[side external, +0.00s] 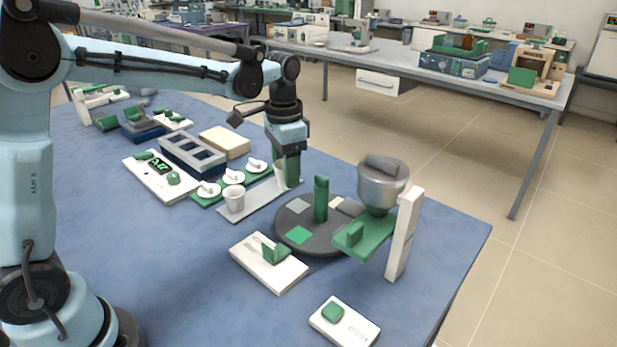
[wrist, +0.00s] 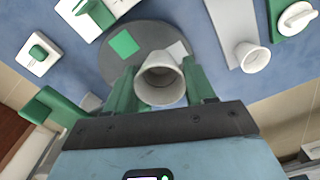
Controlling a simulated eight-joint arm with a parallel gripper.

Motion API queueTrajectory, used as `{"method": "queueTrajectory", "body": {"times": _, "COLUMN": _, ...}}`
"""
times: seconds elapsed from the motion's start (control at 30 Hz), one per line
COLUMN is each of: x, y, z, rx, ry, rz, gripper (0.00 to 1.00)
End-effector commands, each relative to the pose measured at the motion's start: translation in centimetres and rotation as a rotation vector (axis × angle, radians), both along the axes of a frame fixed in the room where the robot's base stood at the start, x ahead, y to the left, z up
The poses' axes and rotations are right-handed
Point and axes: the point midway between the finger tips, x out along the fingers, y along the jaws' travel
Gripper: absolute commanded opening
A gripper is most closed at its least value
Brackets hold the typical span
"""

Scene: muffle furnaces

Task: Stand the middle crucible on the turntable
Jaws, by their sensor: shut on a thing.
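My gripper (side external: 289,172) points down at the far end of a light grey strip (side external: 262,201), left of and behind the turntable. Its green fingers (wrist: 160,88) are shut on a white crucible (wrist: 161,72), whose open mouth shows in the wrist view. In the side view the fingers partly hide this crucible, and I cannot tell whether its base touches the strip. Another white crucible (side external: 234,200) stands upright on the strip's near end. The dark round turntable (side external: 322,247) carries a green tile (side external: 298,236), two pale tiles and a green upright post (side external: 321,198).
A metal hopper (side external: 382,188) beside a white post (side external: 404,235) overhangs the turntable's right side. White lids on a green rack (side external: 206,198) lie left of the strip. A white box with a green lever (side external: 268,264) sits in front. Blue tabletop is clear at the front left.

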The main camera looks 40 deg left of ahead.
Motion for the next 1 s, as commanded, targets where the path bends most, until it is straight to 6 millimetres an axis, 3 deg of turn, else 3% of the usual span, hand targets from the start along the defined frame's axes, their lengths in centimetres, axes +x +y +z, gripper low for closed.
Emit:
{"method": "queueTrajectory", "body": {"times": 0.1, "x": -1.3, "y": -3.1, "z": -0.5, "rx": 0.0, "ry": 0.0, "rz": -0.008, "gripper": 0.25}}
{"method": "queueTrajectory", "body": {"times": 0.3, "x": -2.8, "y": -5.7, "z": -1.3, "rx": 0.0, "ry": -0.001, "rz": -0.002, "gripper": 0.25}}
{"method": "queueTrajectory", "body": {"times": 1.0, "x": -2.9, "y": -5.9, "z": -6.7, "rx": 0.0, "ry": -0.001, "rz": 0.0, "gripper": 0.25}}
